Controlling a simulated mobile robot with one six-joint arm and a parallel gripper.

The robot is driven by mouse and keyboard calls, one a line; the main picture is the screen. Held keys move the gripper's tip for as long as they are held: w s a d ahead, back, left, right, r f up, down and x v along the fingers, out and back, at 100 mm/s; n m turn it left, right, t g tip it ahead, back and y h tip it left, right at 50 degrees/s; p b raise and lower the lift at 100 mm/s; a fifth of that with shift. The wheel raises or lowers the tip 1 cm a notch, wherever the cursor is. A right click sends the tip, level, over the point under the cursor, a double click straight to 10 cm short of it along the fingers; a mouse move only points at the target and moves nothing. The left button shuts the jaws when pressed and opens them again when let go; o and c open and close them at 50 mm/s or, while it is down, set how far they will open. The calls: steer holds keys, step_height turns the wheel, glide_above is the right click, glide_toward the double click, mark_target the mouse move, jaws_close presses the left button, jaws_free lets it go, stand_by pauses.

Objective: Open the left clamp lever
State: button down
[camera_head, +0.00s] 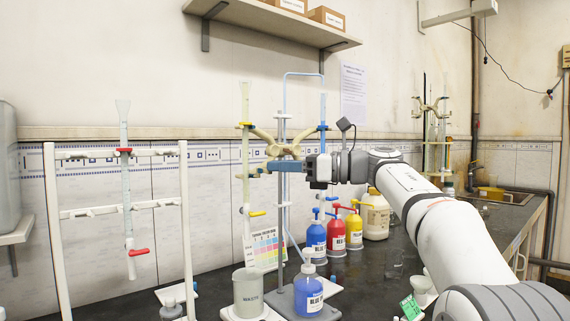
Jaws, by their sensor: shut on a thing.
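A cream double burette clamp (262,134) sits on a central stand rod (283,215). Its left side holds a burette with a yellow tap (257,213), its right side a burette with blue fittings. My gripper (271,166) reaches in from the right at clamp height, its blue fingers pointing left. It is shut on the left clamp lever, just below the clamp's arms. The lever itself is small and mostly hidden by the fingers.
A grey beaker (247,293) stands under the left burette, with a blue-labelled bottle (308,293) beside it. Blue, red and yellow bottles (336,232) stand behind. A white rack (50,230) with a red-tapped burette (126,190) is at left. A shelf (270,22) hangs above.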

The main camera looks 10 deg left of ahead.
steer(key=c, duration=1.7)
jaws_free()
steer(key=shift+w+a+f, duration=0.1)
steer(key=shift+a, duration=0.1)
steer(key=shift+c, duration=0.2)
steer(key=o, duration=0.3)
steer(key=shift+d, duration=0.1)
steer(key=d, duration=0.7)
steer(key=shift+d+p, duration=0.3)
steer(key=shift+d, duration=0.1)
